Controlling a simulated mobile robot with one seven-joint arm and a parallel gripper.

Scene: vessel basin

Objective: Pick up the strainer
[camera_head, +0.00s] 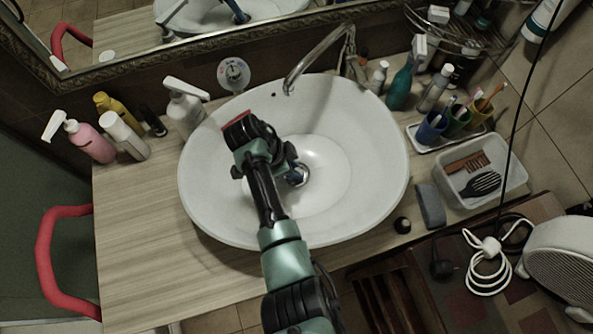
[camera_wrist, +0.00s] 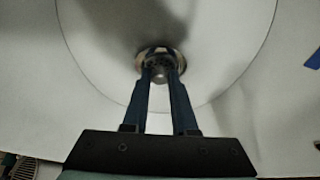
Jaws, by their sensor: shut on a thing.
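The strainer (camera_wrist: 159,73) is a small metal piece with a knob, down at the drain in the middle of the white basin (camera_head: 370,145). In the wrist view my gripper (camera_wrist: 160,70) reaches down to it, and its two dark fingers are shut on the strainer's knob. In the head view my gripper (camera_head: 296,176) is low inside the basin, right at the drain. There the fingers and arm hide most of the strainer. I cannot tell whether the strainer is seated in the drain or slightly lifted.
A faucet (camera_head: 318,58) arches over the back of the basin. Bottles, such as a pink pump bottle (camera_head: 92,143) and a teal bottle (camera_head: 400,88), stand behind on both sides. A white tray (camera_head: 517,172) with a brush sits right. The wooden counter (camera_head: 140,220) is clear at left.

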